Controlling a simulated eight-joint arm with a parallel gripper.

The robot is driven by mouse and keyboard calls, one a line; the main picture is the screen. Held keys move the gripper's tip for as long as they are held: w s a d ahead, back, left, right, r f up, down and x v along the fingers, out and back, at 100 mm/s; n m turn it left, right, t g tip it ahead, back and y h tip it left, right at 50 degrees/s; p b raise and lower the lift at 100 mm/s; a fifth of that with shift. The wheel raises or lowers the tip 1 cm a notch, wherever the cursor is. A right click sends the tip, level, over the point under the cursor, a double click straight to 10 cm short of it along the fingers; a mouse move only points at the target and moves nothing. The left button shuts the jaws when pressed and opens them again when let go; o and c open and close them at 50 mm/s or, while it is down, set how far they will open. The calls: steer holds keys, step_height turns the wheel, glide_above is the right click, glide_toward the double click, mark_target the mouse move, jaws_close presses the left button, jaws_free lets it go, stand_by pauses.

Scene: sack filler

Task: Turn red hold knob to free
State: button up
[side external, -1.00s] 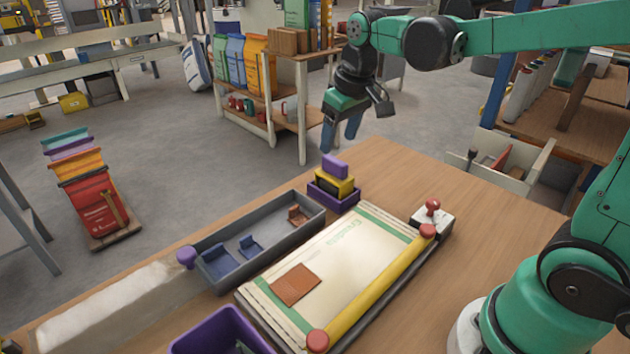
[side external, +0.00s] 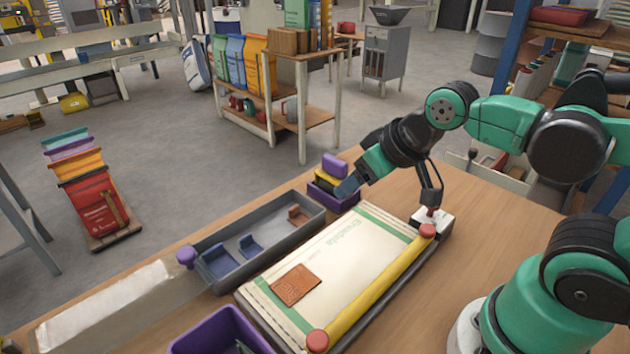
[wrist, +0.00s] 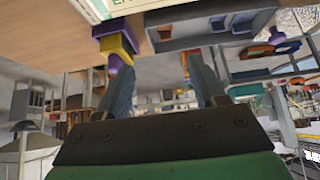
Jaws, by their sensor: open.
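The red knob (side external: 433,212) stands on a small white block (side external: 443,221) at the back right corner of the board. A dark part of my wrist partly covers it in the side view, and I cannot tell which way it is turned. My gripper (side external: 346,188) is open and empty, tilted down to the left near the purple and yellow blocks. In the wrist view its two blue fingers (wrist: 162,66) are spread apart with nothing between them. The knob does not show in the wrist view.
A sack (side external: 338,262) lies flat on the board under a yellow bar (side external: 375,290) with red end caps. A grey tray (side external: 262,255) with small blue and brown pieces lies left of it. Purple and yellow blocks (side external: 330,180) stand behind. Bare table (side external: 490,235) lies right.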

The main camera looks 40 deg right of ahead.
steer(key=d+m+g, duration=0.1)
steer(key=d+m, duration=0.1)
steer(key=m, duration=0.1)
steer(key=d+m+g, duration=0.1)
steer(key=d+m, duration=0.2)
steer(key=s+d+f+m+g+h, duration=0.1)
steer(key=d+m, duration=0.1)
steer(key=shift+s+d+f+m, duration=0.1)
steer(key=shift+d+m, duration=0.15)
steer(key=shift+m, duration=0.15)
steer(key=s+d+m+g, duration=0.1)
steer(key=d+m, duration=0.1)
steer(key=m, duration=0.1)
steer(key=s+d+f+m+g, duration=0.1)
steer(key=s+d+m, duration=0.1)
steer(key=m, duration=0.2)
steer(key=s+d+m+g, duration=0.1)
steer(key=d+m+g, duration=0.1)
steer(key=d+m, duration=0.1)
steer(key=shift+s+d+f+m+y, duration=0.1)
steer(key=shift+s+f+m+y, duration=0.05)
steer(key=shift+f+m+y, duration=0.2)
steer(key=shift+s+d+f+m, duration=0.1)
steer(key=shift+f+m, duration=0.1)
steer(key=shift+m, duration=0.05)
steer(key=shift+f, duration=2.55)
jaws_close()
